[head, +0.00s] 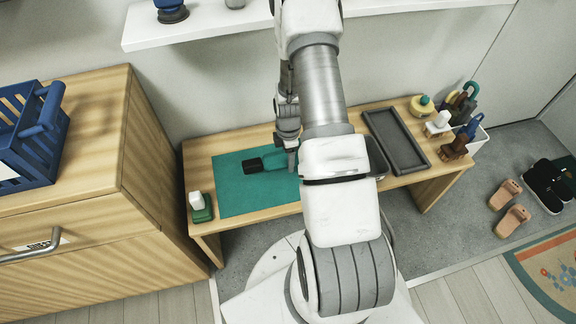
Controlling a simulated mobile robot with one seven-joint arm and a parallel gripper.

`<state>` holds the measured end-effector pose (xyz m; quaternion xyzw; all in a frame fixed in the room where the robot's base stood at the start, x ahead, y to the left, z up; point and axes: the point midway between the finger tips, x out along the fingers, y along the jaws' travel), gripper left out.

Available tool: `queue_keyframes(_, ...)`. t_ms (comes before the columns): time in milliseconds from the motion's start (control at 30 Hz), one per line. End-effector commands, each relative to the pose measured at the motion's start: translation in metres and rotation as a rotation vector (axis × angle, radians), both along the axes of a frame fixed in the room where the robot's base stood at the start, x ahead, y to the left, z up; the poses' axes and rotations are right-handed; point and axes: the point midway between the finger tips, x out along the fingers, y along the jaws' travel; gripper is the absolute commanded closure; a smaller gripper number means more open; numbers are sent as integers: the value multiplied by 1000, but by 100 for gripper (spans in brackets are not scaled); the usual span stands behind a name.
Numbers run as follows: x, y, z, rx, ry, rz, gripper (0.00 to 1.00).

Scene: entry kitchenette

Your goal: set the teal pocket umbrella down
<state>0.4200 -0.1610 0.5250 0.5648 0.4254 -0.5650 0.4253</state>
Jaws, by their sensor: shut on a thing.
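The teal pocket umbrella (273,161) lies level at the middle of the bench in the head view, with its black end (252,166) pointing left. It is over the teal mat (232,195); I cannot tell whether it touches the mat or is just above it. My gripper (291,160) points down at the umbrella's right end and is shut on it. My own arm hides part of the fingers and whatever of the umbrella lies further right.
On the wooden bench (260,213), a green-and-white item (201,207) stands left of the mat. A cabinet with a blue basket (28,135) stands left; a white shelf (400,5) hangs above.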

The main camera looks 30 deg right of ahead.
Motion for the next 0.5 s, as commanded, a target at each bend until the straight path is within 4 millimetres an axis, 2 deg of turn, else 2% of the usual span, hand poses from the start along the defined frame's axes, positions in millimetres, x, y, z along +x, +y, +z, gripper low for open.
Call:
queue_keyframes(300, 1, 0, -39, 0, 0, 1, 100)
queue_keyframes(500, 1, 0, -39, 0, -1, 1, 100)
